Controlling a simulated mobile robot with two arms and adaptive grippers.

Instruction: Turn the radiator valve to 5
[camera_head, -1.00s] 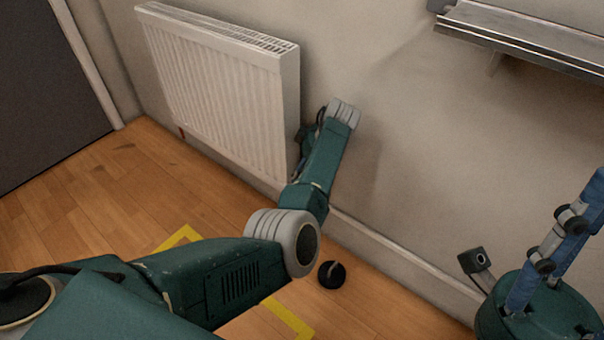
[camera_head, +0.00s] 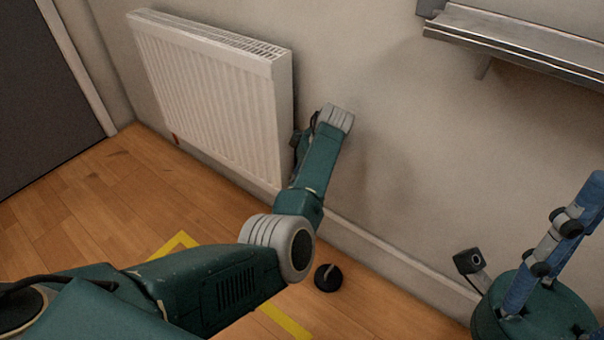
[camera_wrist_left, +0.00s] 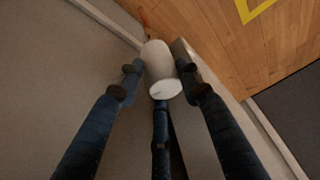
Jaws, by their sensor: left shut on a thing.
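The white radiator (camera_head: 205,95) hangs on the wall at upper left in the head view. Its white cylindrical valve knob (camera_wrist_left: 160,58) is in the left wrist view, at the end of the radiator. My left gripper (camera_wrist_left: 159,76) is shut on the knob, with its blue, dark-tipped fingers around it. Any numbers on the knob are too small to read. In the head view my left arm hides the valve and the left gripper.
A metal tray or shelf (camera_head: 520,38) juts from the wall at upper right. A small round black object (camera_head: 328,279) is on the wooden floor beside my left arm. Yellow tape (camera_head: 285,321) marks the floor. A dark door (camera_head: 45,95) is at far left.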

